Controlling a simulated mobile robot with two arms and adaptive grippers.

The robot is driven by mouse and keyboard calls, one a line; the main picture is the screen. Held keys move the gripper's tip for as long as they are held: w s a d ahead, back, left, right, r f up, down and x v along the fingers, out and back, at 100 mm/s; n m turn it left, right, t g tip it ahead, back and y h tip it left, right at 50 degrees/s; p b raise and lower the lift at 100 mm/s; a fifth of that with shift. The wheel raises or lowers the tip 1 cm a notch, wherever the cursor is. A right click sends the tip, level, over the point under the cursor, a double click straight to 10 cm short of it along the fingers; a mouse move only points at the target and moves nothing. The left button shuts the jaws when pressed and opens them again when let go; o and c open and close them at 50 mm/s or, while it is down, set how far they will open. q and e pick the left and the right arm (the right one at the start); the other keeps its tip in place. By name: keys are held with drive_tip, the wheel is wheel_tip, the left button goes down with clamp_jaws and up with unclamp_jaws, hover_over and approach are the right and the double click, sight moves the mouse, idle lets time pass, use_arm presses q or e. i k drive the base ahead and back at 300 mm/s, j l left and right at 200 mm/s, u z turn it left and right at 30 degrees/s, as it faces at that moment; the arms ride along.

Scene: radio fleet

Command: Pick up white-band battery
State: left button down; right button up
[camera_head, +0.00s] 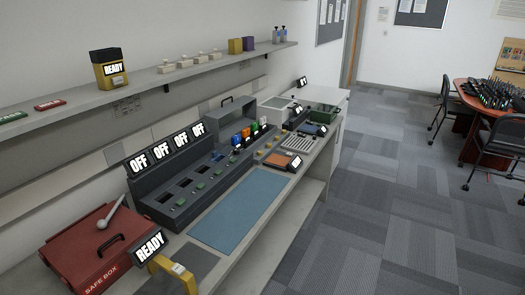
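No battery with a clear white band can be made out at this size. A dark charging rack (172,222) stands on the bench, with empty-looking slots on its left. At its right end is a row of small items with coloured parts: blue (237,139), orange (246,132), green (254,126) and a whitish one (263,121). I cannot tell whether these are batteries or radios. Neither of my grippers is in view.
A red safe box (75,243) and a yellow frame (176,280) with a READY sign (150,245) occupy the bench's near end. A blue mat (240,211) is bare. A wall shelf (130,86) holds small items.

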sight(262, 120)
drive_tip(key=i+l, duration=0.7)
drive_tip(key=i, duration=0.15)
